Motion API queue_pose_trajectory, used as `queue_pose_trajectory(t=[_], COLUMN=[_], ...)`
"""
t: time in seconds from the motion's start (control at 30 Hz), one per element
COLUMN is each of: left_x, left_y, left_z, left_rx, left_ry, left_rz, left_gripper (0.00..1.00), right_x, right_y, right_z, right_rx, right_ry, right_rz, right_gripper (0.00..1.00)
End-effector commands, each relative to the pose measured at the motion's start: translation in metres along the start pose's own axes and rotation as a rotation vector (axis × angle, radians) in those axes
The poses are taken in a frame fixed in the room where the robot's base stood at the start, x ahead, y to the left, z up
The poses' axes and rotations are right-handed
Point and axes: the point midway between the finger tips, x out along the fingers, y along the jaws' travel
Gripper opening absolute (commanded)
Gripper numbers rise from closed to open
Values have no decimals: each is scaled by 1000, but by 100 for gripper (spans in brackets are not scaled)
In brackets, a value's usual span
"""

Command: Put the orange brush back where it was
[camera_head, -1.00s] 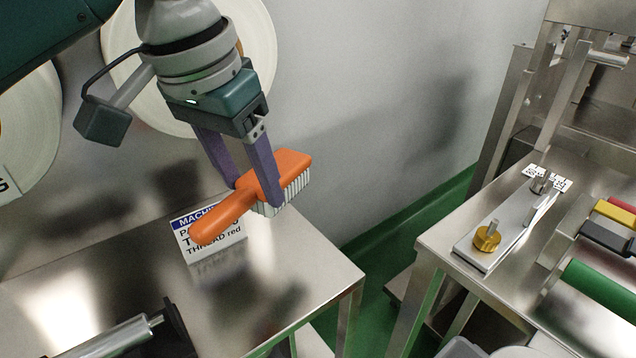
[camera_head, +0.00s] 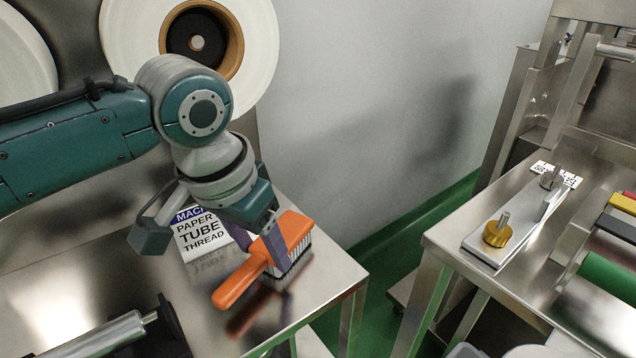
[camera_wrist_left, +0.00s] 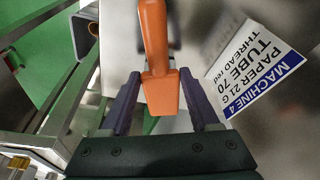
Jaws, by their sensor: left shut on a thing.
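The orange brush (camera_head: 236,282) has an orange handle and back with pale bristles. My left gripper (camera_head: 262,246) is shut on the brush's head, with a purple finger on each side. The brush is low over the right part of the steel machine table, its handle pointing to the lower left; I cannot tell whether the bristles touch the surface. In the left wrist view the brush (camera_wrist_left: 156,60) lies between the fingers of the left gripper (camera_wrist_left: 160,92), handle pointing up. My right gripper is not in view.
A white and blue machine label (camera_head: 202,236) stands behind the brush on the steel table (camera_head: 335,268). Large paper rolls (camera_head: 250,60) hang behind. A metal roller (camera_head: 105,335) is at the lower left. A gap separates a second table (camera_head: 450,245) with a metal plate (camera_head: 490,250).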

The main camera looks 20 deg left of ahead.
Motion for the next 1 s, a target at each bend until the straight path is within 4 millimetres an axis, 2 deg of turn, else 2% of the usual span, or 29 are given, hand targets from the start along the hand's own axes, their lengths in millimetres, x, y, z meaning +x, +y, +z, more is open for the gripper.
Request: queue_pose_trajectory(t=[0.07, 0.1, 0.33, 0.67, 0.77, 1.0], left_x=[2, 3, 2, -3, -17, -71], left_y=[0, 0, 0, 0, 0, 0], left_z=[0, 1, 1, -1, -2, -2], left_rx=[-1, -1, 0, 0, 1, 1], left_ry=[0, 0, 0, 2, 2, 5], left_rz=[0, 0, 0, 0, 2, 0], left_gripper=[10, 64, 90, 92, 92, 92], right_x=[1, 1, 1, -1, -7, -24], right_y=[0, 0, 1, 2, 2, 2], right_z=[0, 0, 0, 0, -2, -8], right_rx=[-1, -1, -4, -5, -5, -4], right_ry=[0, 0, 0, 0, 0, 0], right_rz=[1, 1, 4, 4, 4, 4], right_gripper=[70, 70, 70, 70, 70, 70])
